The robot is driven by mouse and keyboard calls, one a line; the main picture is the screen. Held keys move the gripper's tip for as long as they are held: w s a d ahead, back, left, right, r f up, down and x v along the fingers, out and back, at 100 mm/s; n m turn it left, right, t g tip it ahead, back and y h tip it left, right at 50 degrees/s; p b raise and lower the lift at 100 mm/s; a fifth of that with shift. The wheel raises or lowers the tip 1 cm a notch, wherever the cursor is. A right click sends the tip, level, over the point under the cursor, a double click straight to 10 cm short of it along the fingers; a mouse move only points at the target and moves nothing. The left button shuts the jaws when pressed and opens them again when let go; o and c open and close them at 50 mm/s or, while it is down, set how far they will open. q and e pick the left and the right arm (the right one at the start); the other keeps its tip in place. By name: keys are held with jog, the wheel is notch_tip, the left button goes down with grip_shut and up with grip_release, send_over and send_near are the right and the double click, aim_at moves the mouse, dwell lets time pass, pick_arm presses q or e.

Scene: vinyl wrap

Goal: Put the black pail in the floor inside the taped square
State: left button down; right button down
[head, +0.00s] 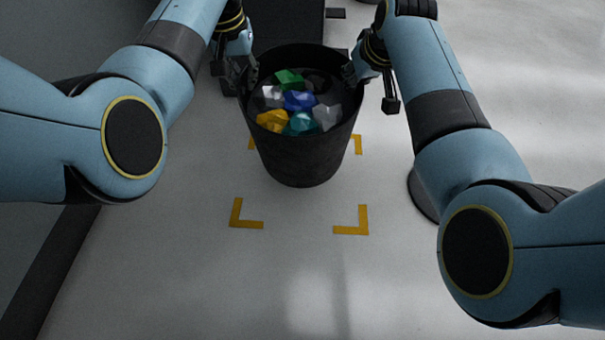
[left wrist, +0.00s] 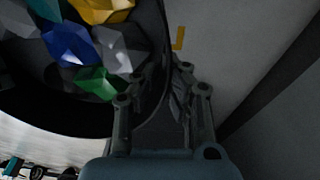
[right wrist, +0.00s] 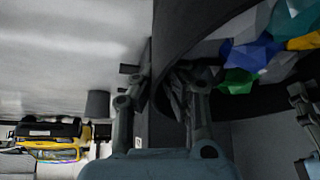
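The black pail (head: 303,160) is upright in the middle of the head view, filled with crumpled coloured pieces. It overlaps the far part of the taped square (head: 248,222), whose yellow corner marks show on the floor around it. I cannot tell whether its base touches the floor. My left gripper (head: 250,76) is shut on the left side of the rim; in the left wrist view its fingers (left wrist: 163,80) straddle the pail's wall (left wrist: 155,45). My right gripper (head: 350,74) is shut on the right side of the rim; its fingers (right wrist: 168,78) straddle the wall in the right wrist view.
A dark piece of equipment (head: 280,22) stands behind the pail. A round base (head: 422,195) shows partly behind my right arm. A dark strip (head: 50,265) runs along the floor's left edge. The floor in front of the square is clear.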

aim_at(353, 102)
pick_arm(q)
jog(key=shift+a, duration=0.1)
